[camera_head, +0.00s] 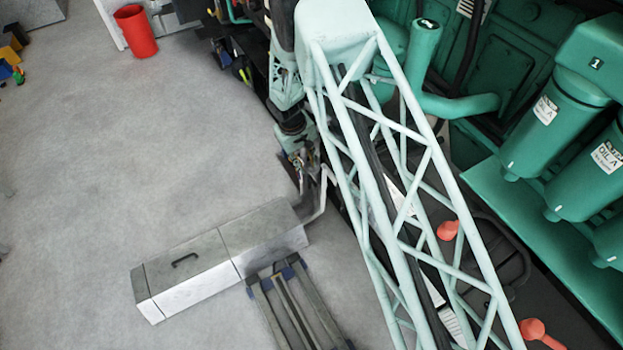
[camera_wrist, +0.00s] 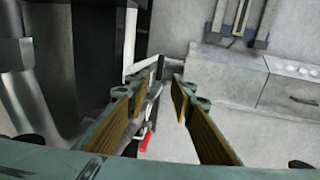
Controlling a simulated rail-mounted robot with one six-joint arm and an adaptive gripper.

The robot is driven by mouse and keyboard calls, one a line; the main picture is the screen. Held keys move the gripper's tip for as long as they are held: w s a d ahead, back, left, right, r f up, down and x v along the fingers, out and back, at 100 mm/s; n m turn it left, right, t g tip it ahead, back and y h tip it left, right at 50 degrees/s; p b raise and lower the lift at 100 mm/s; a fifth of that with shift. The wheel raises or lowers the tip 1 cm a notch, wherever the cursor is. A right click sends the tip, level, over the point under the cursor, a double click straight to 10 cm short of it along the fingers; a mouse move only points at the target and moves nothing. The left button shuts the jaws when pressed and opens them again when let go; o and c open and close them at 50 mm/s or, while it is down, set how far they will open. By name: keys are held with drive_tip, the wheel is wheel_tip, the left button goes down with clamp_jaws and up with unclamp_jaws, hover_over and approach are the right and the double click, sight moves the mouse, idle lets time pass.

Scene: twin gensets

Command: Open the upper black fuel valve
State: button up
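My gripper (camera_wrist: 158,92) is open in the wrist view, with tan pads on both fingers and nothing held between them. A small black upright piece (camera_wrist: 160,67), possibly the black valve handle, shows just beyond the fingertips beside a pale pipe (camera_wrist: 131,38). I cannot tell whether a finger touches it. A red handle-like part (camera_wrist: 146,138) shows lower down between the fingers. In the head view, the wrist end of my arm is by the dark end of the green engine. The fingertips and the valve cannot be made out clearly there.
A grey box (camera_head: 221,256) lies on the floor near a dark-railed frame (camera_head: 297,308). Green filter cylinders (camera_head: 548,125) and orange-red knobs (camera_head: 447,230) are at right. A red bin (camera_head: 136,32) stands at upper left. The floor at left is mostly clear.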

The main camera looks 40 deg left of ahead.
sight(312, 180)
drive_tip(key=shift+w+d+f+b, duration=0.15)
drive_tip(key=shift+w+f+b, duration=0.15)
drive_tip(key=shift+f, duration=1.6)
drive_tip(key=shift+w+d+f+b, duration=0.1)
drive_tip(key=shift+w+f+b, duration=0.25)
drive_tip(key=shift+f, duration=1.55)
drive_tip(key=shift+w+d+f+b, duration=0.15)
drive_tip(key=shift+w+f, duration=0.25)
drive_tip(key=shift+f, duration=1.5)
drive_tip(key=shift+c, duration=0.7)
clamp_jaws()
